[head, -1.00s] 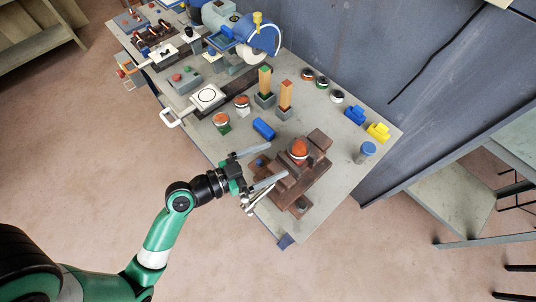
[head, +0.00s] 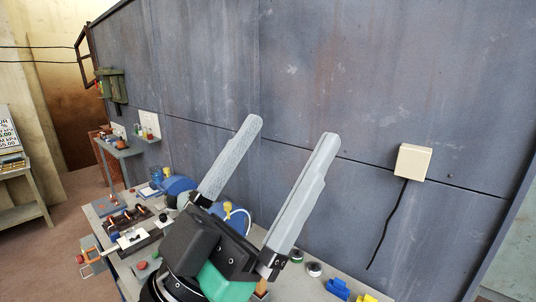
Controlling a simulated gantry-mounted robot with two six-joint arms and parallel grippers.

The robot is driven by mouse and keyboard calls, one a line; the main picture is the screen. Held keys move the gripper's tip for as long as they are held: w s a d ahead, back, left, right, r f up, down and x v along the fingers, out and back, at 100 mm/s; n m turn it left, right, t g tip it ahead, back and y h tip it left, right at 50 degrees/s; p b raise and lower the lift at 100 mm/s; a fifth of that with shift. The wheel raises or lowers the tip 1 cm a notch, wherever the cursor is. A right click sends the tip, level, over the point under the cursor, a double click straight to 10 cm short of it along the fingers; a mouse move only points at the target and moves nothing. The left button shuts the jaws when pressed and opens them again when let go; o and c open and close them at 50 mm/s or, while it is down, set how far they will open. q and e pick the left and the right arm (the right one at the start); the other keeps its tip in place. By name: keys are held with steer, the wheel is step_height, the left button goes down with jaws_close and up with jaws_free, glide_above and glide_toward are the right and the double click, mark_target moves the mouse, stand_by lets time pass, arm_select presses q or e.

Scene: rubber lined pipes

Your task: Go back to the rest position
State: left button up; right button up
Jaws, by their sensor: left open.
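My left gripper (head: 288,160) is large and close in the head view, raised in front of the wall. Its two long grey fingers point up and are spread wide apart, with nothing between them. Its dark body and green wrist part hide the middle of the workbench (head: 122,275). My right gripper is not in view.
The bench carries a blue machine (head: 178,185), copper-coloured parts (head: 125,220), a blue block (head: 337,288) and a yellow block (head: 368,298). A grey panelled wall (head: 330,70) stands behind, with a white box (head: 413,162) and hanging cable. A shelf stands at the far left.

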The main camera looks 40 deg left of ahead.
arm_select(q)
steer(key=shift+s+r+t, duration=0.3)
steer(key=shift+s+r, duration=0.2)
steer(key=shift+r, duration=0.25)
